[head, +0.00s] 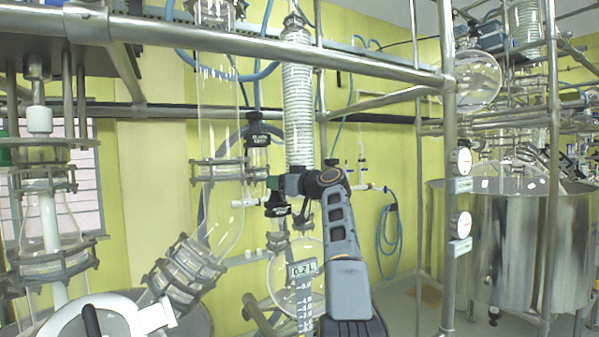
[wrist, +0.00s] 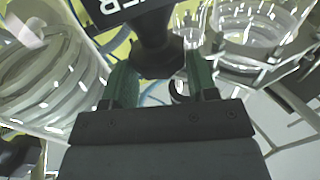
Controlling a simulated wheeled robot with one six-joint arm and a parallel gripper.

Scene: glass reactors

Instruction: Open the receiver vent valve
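My gripper (wrist: 162,80) has its two green fingers spread apart, one on each side of a black valve part (wrist: 158,52). A dark label above it shows only the upside-down letters "ER" in the wrist view, so the full name cannot be read. The valve part sits at the fingertips; I cannot tell whether either finger touches it. In the head view my gripper (head: 273,184) points left, close to a black labelled valve (head: 278,208) on the glass line. My arm partly hides this area.
A second black valve (head: 257,138) hangs just above. A graduated round glass vessel (head: 283,272) is below. A glass column (head: 220,140) stands left, and a metal rail (head: 270,47) crosses above. A steel vat (head: 500,245) stands at right.

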